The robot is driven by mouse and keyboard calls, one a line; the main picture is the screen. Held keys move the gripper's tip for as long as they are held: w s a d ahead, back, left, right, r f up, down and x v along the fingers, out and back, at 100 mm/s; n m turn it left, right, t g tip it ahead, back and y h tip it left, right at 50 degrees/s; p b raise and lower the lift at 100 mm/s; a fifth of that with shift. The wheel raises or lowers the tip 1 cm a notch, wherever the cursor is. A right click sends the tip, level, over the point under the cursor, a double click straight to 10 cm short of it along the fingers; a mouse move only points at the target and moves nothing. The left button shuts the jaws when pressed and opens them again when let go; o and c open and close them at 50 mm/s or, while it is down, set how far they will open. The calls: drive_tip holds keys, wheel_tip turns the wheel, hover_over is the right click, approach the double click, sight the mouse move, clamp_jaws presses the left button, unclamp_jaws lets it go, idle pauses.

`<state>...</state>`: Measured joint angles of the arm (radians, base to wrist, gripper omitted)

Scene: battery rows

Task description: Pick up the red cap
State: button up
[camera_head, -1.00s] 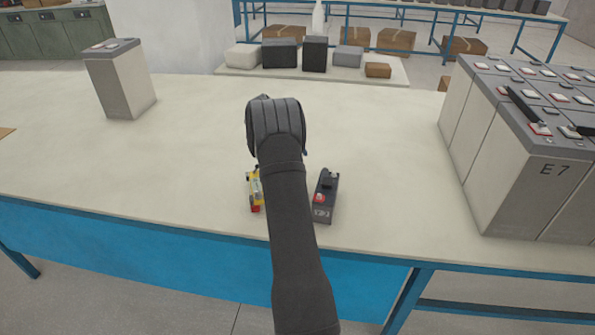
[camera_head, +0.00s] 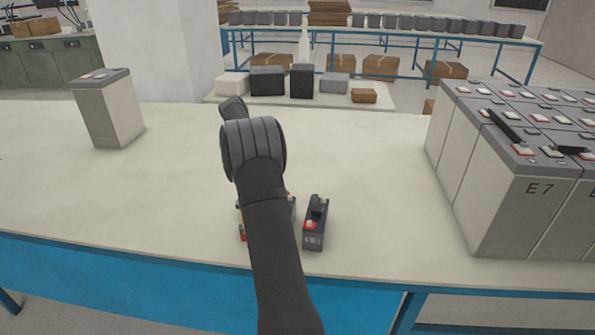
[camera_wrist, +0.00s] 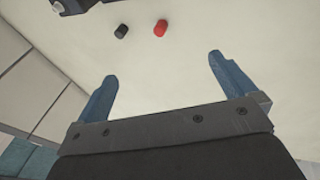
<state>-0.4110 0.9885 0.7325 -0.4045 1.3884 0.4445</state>
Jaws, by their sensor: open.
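The red cap (camera_wrist: 160,28) is a small red cylinder on the pale tabletop in the wrist view. A similar black cap (camera_wrist: 121,31) lies just to its left. My gripper (camera_wrist: 163,66) is open, with its two blue fingers wide apart and nothing between them. The red cap is beyond the fingertips, between their lines, and apart from both. In the head view I cannot make out the red cap, and my dark arm hides the gripper's fingers.
A small dark battery (camera_head: 315,225) with a red terminal stands right of my arm. Large grey cells (camera_head: 510,205) fill the right side. One cell (camera_head: 108,110) stands at left. The table between is mostly clear.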

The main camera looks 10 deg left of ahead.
drive_tip(key=c, duration=1.1)
drive_tip(key=shift+c, duration=0.2)
drive_tip(key=w+d+r+n+g+y, duration=0.1)
drive_tip(key=w+d+n+y, duration=0.15)
drive_tip(key=n, duration=0.45)
drive_tip(key=w+d+r+n+g+y, duration=0.1)
drive_tip(key=d+n+y, duration=0.1)
drive_tip(key=d+n, duration=0.35)
drive_tip(key=f, duration=0.4)
drive_tip(key=f+n, duration=0.1)
drive_tip(key=f, duration=0.3)
drive_tip(key=a+f+n, duration=0.1)
drive_tip(key=f, duration=0.2)
drive_tip(key=shift+f+h, duration=0.25)
drive_tip(key=shift+f, duration=0.15)
drive_tip(key=shift+w+a+f, duration=0.1)
drive_tip(key=shift+f, duration=1.3)
drive_tip(key=shift+w+a+f, duration=0.1)
drive_tip(key=shift+f, duration=1.25)
